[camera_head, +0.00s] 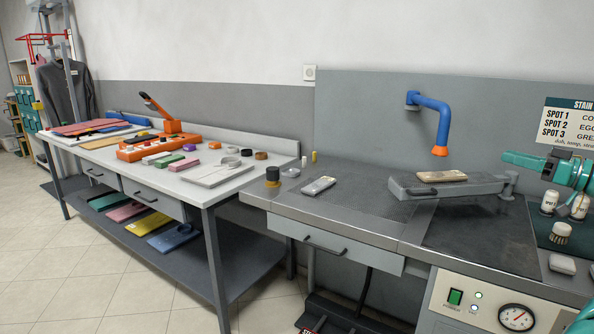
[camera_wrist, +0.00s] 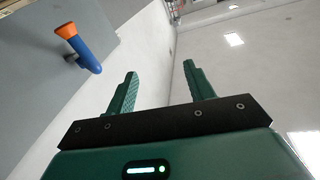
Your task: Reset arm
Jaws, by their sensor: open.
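My gripper (camera_wrist: 160,72) is in the wrist view with its two green fingers spread apart and nothing between them. Behind the fingers are the white wall and the pale ceiling. In the head view, part of my green arm (camera_head: 550,165) reaches in from the right edge, above the right end of the grey workbench (camera_head: 345,212). The fingertips cannot be made out clearly there.
A blue pipe with an orange nozzle (camera_head: 432,115) sticks out from the wall panel; it also shows in the wrist view (camera_wrist: 82,50). Below it a brush (camera_head: 442,176) lies on a grey sleeve board (camera_head: 410,187). The left table (camera_head: 190,190) is cluttered.

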